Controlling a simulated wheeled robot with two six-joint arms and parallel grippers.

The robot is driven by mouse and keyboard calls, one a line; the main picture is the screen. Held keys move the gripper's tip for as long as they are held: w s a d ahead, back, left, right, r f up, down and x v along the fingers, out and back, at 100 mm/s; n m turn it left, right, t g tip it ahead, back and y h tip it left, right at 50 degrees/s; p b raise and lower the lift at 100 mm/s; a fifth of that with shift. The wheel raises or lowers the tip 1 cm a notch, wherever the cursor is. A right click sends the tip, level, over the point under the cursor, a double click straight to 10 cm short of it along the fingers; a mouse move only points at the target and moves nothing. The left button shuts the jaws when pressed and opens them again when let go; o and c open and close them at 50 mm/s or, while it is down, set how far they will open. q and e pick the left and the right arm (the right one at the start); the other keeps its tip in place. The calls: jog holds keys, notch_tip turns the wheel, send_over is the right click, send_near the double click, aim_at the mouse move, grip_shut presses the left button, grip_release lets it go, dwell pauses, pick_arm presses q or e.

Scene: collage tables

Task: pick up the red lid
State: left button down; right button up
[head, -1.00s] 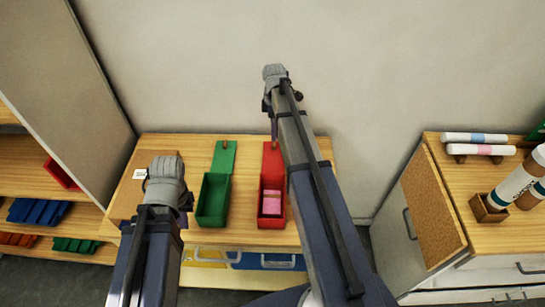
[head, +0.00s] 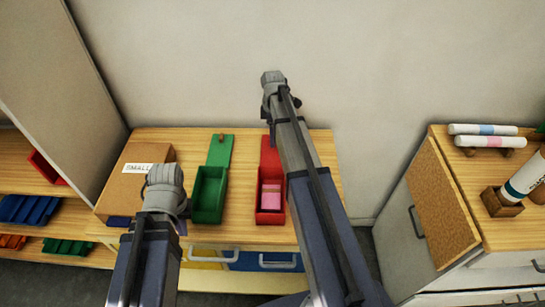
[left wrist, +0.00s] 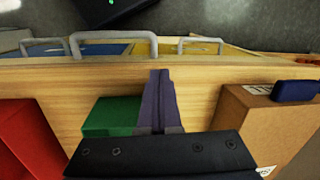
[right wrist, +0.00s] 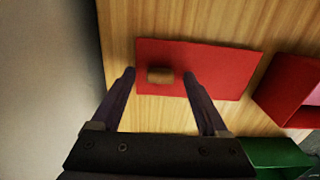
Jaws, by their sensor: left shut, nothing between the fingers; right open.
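The red lid (head: 270,152) lies flat on the wooden table behind the open red box (head: 281,210). In the right wrist view the lid (right wrist: 220,72) shows a small brown knob (right wrist: 160,75). My right gripper (right wrist: 159,76) is open above the lid, with the knob between its fingertips in the picture; I cannot tell if it is at knob height. In the head view my right arm covers part of the lid and box. My left gripper (left wrist: 159,76) is shut and empty, over the table's front edge near the green box (left wrist: 112,115).
The green box (head: 208,213) stands left of the red box, with a green lid (head: 220,150) behind it. A labelled cardboard box (head: 122,178) is at the table's left. The wall is close behind the table. A cabinet (head: 440,200) with rolls stands at the right.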

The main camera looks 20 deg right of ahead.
grip_shut()
dwell(0.7)
